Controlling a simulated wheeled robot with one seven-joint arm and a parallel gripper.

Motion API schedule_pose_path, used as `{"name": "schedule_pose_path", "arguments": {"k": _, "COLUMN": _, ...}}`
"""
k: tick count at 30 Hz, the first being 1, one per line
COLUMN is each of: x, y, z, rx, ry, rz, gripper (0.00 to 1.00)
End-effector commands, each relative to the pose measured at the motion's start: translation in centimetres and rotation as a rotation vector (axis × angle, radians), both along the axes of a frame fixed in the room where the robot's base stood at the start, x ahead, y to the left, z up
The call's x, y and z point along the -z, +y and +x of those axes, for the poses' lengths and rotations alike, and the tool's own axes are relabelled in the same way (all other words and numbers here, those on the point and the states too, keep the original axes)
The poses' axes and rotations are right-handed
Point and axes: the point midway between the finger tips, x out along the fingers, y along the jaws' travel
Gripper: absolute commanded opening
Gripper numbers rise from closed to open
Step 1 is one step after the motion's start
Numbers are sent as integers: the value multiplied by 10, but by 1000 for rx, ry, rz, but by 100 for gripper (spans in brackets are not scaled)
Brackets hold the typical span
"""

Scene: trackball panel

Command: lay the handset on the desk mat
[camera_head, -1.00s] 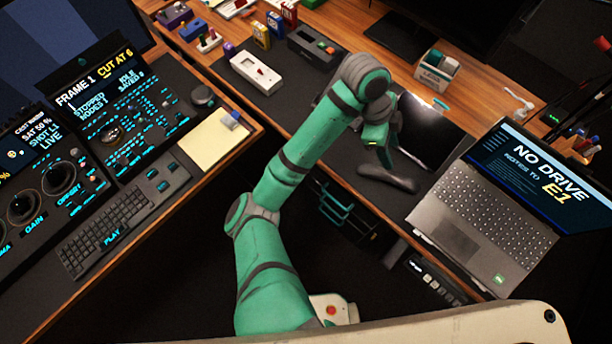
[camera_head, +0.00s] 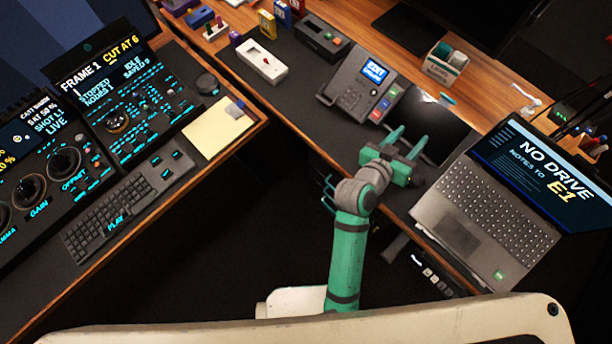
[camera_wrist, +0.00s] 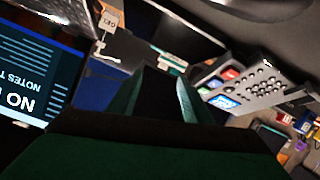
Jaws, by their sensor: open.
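The dark desk mat (camera_head: 285,92) covers much of the right-hand desk. My gripper (camera_head: 405,141) is open over the mat, its two green fingers apart and pointing away from me. In the wrist view the fingers (camera_wrist: 156,92) stand apart with nothing seen held between them. The desk phone (camera_head: 362,90), with a lit blue screen, stands on the mat beyond the gripper; it also shows in the wrist view (camera_wrist: 245,88). I cannot clearly make out the handset now: my gripper covers the spot where a dark handset lay in the earlier frame.
An open laptop (camera_head: 490,210) stands close to the right of the gripper. A dark glossy sheet or pad lies partly behind the fingers. A white box (camera_head: 262,65) and a dark box (camera_head: 322,38) stand further left. The mat's middle left is clear.

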Motion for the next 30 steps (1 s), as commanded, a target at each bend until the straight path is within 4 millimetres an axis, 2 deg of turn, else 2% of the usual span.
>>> {"name": "schedule_pose_path", "arguments": {"k": 3, "x": 22, "y": 32, "z": -17, "rx": -153, "ry": 41, "rz": -34, "gripper": 45}}
{"name": "schedule_pose_path", "arguments": {"k": 8, "x": 47, "y": 84, "z": -44, "rx": -346, "ry": 66, "rz": -41, "gripper": 45}}
{"name": "schedule_pose_path", "arguments": {"k": 15, "x": 69, "y": 166, "z": -106, "rx": -581, "ry": 58, "rz": 14, "gripper": 45}}
{"name": "schedule_pose_path", "arguments": {"k": 20, "x": 68, "y": 219, "z": -155, "rx": -688, "ry": 17, "rz": 84, "gripper": 45}}
{"name": "schedule_pose_path", "arguments": {"k": 24, "x": 54, "y": 258, "z": -197, "rx": -740, "ry": -38, "rz": 156, "gripper": 45}}
{"name": "schedule_pose_path", "arguments": {"k": 30, "x": 27, "y": 292, "z": -238, "rx": -751, "ry": -120, "rz": 236, "gripper": 45}}
